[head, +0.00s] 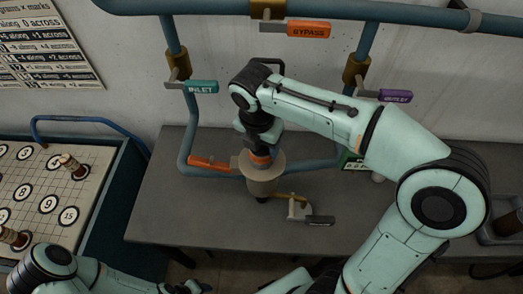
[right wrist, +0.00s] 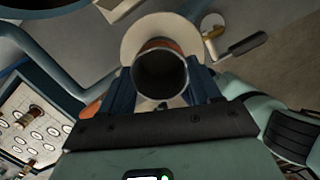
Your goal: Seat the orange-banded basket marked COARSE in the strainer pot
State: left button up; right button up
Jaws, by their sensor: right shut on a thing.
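The strainer pot (head: 262,181) is a beige vessel in the blue pipe line on the grey bench, and its pale round rim shows in the right wrist view (right wrist: 131,42). The orange-banded basket (head: 262,159) is at the pot's mouth; in the right wrist view its dark open top and orange band (right wrist: 162,44) show. I cannot read a COARSE mark. My right gripper (right wrist: 161,82) is shut on the basket, above the pot. I cannot tell how deep the basket sits. My left arm shows low at left, its gripper out of frame.
An orange handle (head: 208,164) lies left of the pot. A dark-handled drain valve (head: 318,220) is below right. A numbered grid board (head: 38,185) stands at left. The bench front is clear.

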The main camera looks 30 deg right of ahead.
aim_at(262, 153)
jog(key=shift+f, duration=0.95)
pick_arm(q)
jog(key=shift+s+f, duration=0.3)
jog(key=shift+s, duration=0.1)
pick_arm(e)
jog(key=shift+s+f, duration=0.15)
jog(key=shift+f, duration=0.3)
jog(key=shift+f, duration=0.15)
jog(key=o, duration=1.4)
pick_arm(q)
jog(key=shift+f, duration=0.1)
pick_arm(e)
jog(key=shift+o, duration=0.2)
